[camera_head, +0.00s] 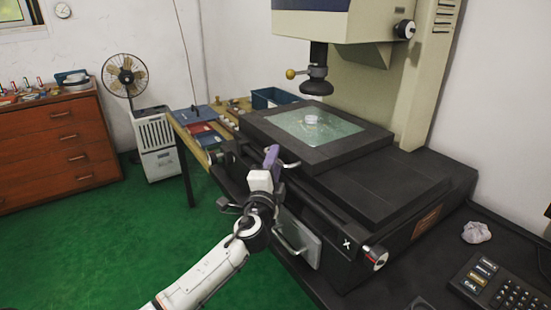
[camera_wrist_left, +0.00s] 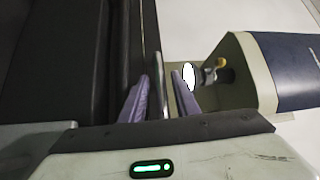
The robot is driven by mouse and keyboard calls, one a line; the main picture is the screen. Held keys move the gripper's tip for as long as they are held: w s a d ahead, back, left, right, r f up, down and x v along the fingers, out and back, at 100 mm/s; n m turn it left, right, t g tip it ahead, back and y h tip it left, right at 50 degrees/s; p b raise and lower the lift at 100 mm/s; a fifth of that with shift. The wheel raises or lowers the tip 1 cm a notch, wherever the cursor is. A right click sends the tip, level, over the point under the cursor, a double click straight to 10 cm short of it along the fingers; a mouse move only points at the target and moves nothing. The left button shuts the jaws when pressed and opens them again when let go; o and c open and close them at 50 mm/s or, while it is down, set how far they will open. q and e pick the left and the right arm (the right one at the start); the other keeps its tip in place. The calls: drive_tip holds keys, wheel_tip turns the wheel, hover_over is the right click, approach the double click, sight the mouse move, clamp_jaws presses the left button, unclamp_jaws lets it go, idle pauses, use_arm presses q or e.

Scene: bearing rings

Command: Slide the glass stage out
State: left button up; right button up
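The glass stage (camera_head: 322,124) is a pale green pane in a black frame on the measuring machine, with a small clear ring (camera_head: 311,119) on it. A curved metal handle (camera_head: 290,163) sticks out at the stage's front left edge. My left gripper (camera_head: 272,156) is at this handle, beside the stage. In the left wrist view the two purple fingers (camera_wrist_left: 160,90) stand apart, with a thin grey bar, seemingly the handle, between them. Firm contact on both sides does not show. My right gripper is not in view.
The machine's head and lens (camera_head: 317,78) hang above the stage. A second metal handle (camera_head: 290,242) and a knob (camera_head: 374,258) are on the machine's lower front. A keypad (camera_head: 495,285) and crumpled cloth (camera_head: 476,232) lie at right. Green floor is free at left.

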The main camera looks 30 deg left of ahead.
use_arm(q)
drive_tip(key=shift+w+a, duration=0.2)
drive_tip(key=shift+w, duration=0.25)
drive_tip(key=shift+c, duration=0.5)
clamp_jaws()
drive_tip(key=shift+d, duration=0.1)
